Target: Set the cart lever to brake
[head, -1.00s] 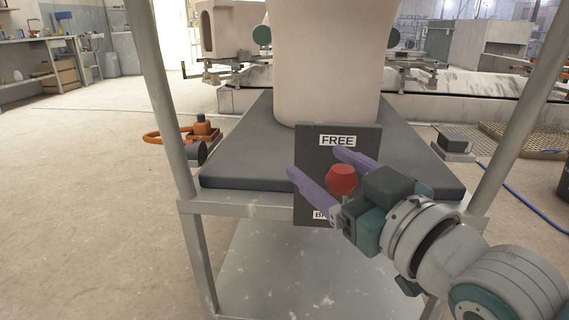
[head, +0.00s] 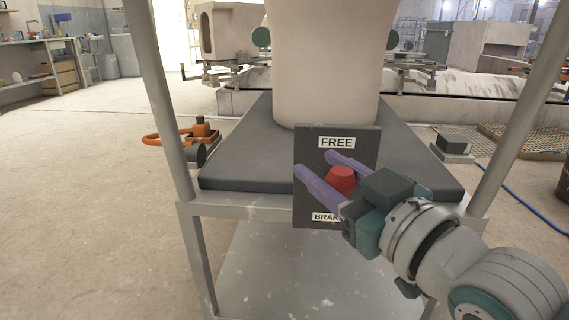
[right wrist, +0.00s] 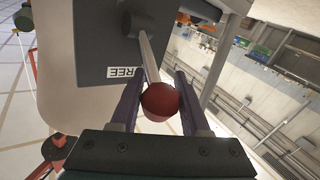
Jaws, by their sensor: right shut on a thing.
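The cart lever has a red knob (head: 341,178) in front of a dark plate (head: 308,212) on the cart's front. The plate carries a FREE label (head: 337,142) at the top and a partly covered BRAKE label (head: 325,217) at the bottom. In the head view the knob appears between the two labels. My right gripper (head: 313,162) has its purple fingers on either side of the lever and is shut on it. In the right wrist view the knob (right wrist: 160,101) sits between the fingers, and a grey shaft (right wrist: 147,55) runs from it to the plate. My left gripper is not in view.
The cart's grey deck (head: 235,165) bears a large pale block (head: 325,60) behind the plate. Upright posts (head: 165,100) stand at both sides of the cart. An orange-handled item (head: 200,130) lies on the floor at left. The floor farther left is clear.

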